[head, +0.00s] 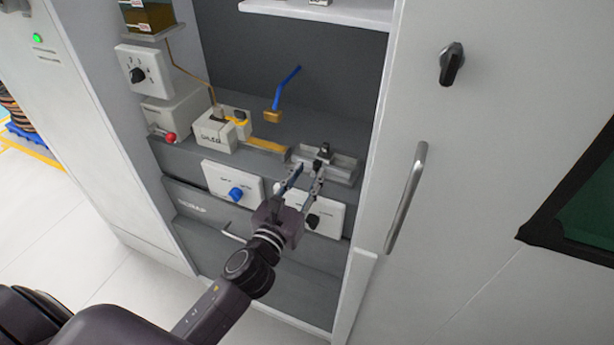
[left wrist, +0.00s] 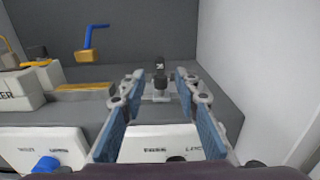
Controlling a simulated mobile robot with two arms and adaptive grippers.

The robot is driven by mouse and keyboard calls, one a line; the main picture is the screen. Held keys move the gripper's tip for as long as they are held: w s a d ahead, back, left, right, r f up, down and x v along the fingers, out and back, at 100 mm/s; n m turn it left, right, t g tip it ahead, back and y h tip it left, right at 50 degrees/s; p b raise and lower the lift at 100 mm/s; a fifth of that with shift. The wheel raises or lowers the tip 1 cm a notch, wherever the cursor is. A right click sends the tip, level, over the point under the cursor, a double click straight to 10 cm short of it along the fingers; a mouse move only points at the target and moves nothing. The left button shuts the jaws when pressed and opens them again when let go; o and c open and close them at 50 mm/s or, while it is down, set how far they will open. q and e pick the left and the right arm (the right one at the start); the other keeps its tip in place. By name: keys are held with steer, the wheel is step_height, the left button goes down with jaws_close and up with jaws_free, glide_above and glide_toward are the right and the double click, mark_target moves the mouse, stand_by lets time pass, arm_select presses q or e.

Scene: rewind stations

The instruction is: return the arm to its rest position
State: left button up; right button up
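My left gripper (head: 306,180) is in front of the lower panels of the grey station, close to a white panel with a black knob (head: 312,221). In the left wrist view my left gripper (left wrist: 158,100) has its two blue-padded fingers spread wide with nothing between them. Beyond the fingertips stands a small metal fixture with a black knob on top (head: 324,152), which also shows in the left wrist view (left wrist: 160,78); I see a gap between it and the fingers in the wrist view. My right gripper is not in view.
A white panel with a blue knob (head: 235,194) is left of my gripper. A white block device (head: 222,130), a brass-tipped blue lever (head: 285,88) and a red ball knob (head: 170,137) are farther back. A door with a metal handle (head: 406,198) is at right. Open floor lies left.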

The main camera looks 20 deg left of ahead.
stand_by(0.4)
arm_select(q)
steer(key=s+a+f+n+g+y, duration=0.25)
steer(key=s+f+n, duration=0.25)
steer(key=n, duration=0.5)
steer(key=s+a+f+n+g+y, duration=0.1)
steer(key=s+a+f+n+g, duration=0.3)
steer(key=n, duration=0.5)
steer(key=s+d+f+n+g+h, duration=0.2)
steer(key=s+d+f+n+g, duration=0.15)
steer(key=s+n, duration=0.55)
steer(key=s+d+f+n+g+h, duration=0.1)
steer(key=s+d+f+n+g, duration=0.2)
steer(key=s+f+n+g, duration=0.55)
steer(key=s+f+m+t, duration=0.1)
steer(key=s+f, duration=0.1)
steer(key=f, duration=0.9)
steer(key=s+f+m+t, duration=0.1)
steer(key=s+f+t, duration=0.15)
steer(key=f, duration=0.95)
steer(key=s+a+f+g, duration=0.2)
steer(key=s+a+f, duration=0.1)
steer(key=s+f, duration=1.2)
steer(key=shift+s+f, duration=0.3)
steer(key=shift+s, duration=0.8)
